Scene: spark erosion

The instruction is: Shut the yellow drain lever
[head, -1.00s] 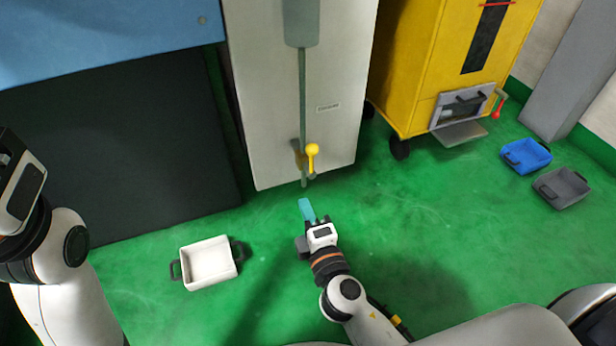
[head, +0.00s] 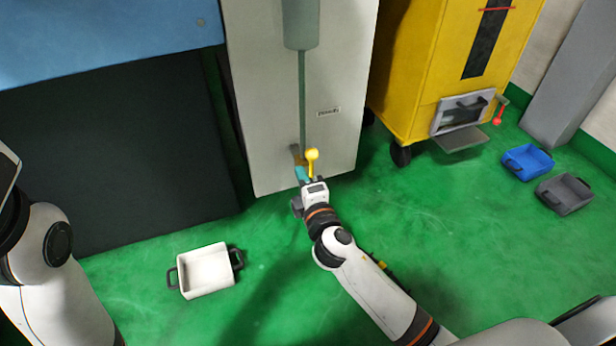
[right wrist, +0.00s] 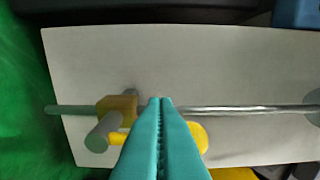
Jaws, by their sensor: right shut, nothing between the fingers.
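In the right wrist view, a brass valve body (right wrist: 117,107) sits on the pipe, and the yellow lever (right wrist: 199,134) is partly hidden behind my fingers. My right gripper (head: 302,174) is shut and empty, its teal fingertips just below and left of the lever knob. The right gripper (right wrist: 160,101) also fills the lower middle of the wrist view. I cannot tell whether it touches the lever. My left gripper is out of view; only its arm shows.
A white tray (head: 206,284) stands on the green floor at the left. A yellow cabinet (head: 412,75) with a red-handled lever (head: 498,116) stands at the right. A blue tray (head: 527,164) and a grey tray (head: 564,205) lie farther right. The floor between is clear.

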